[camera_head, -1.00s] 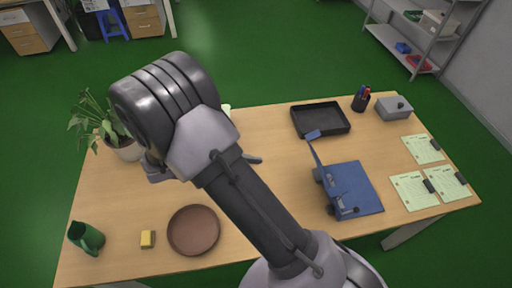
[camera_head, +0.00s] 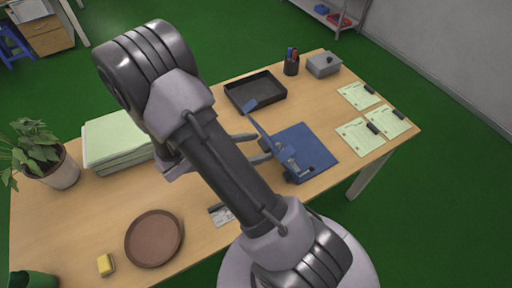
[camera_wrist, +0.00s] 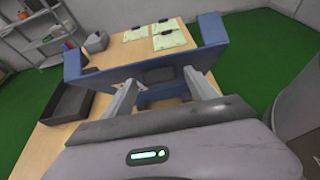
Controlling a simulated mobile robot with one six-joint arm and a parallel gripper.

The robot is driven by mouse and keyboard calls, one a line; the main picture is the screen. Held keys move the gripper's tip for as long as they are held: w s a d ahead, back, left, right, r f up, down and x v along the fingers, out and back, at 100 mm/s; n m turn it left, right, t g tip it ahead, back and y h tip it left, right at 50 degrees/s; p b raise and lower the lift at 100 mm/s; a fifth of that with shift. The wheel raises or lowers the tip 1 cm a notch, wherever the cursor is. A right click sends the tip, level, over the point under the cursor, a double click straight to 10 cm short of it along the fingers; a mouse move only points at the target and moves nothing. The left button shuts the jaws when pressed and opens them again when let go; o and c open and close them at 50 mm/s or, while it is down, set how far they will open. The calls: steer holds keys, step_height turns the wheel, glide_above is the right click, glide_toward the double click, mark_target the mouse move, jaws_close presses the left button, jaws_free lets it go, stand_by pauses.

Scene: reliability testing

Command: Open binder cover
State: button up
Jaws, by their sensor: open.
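The blue binder (camera_head: 309,152) lies on the table right of my arm in the head view. Its cover (camera_head: 263,137) stands raised, seen nearly edge-on, with a tab (camera_head: 250,104) at its far end. Metal fittings show near the spine. My gripper (camera_head: 256,147) is open and empty, with its fingers pointing at the left face of the cover. In the wrist view the cover (camera_wrist: 105,63) crosses in front of both fingers (camera_wrist: 160,84), with a blue tab (camera_wrist: 211,28) at the right. I cannot tell whether the fingertips touch it.
A black tray (camera_head: 268,104) sits behind the binder, close to the cover's tab. A brown plate (camera_head: 154,238), green stack (camera_head: 115,148) and plant (camera_head: 60,172) are left.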

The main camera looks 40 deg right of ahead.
mark_target(264, 138)
jaws_close()
steer(key=shift+y, duration=0.7)
steer(key=d+r+p, duration=0.2)
steer(key=d+p, duration=0.1)
steer(key=shift+s+r, duration=0.25)
steer(key=shift+s, duration=0.1)
steer(key=shift+d, duration=0.45)
jaws_free()
steer(key=shift+a, duration=0.1)
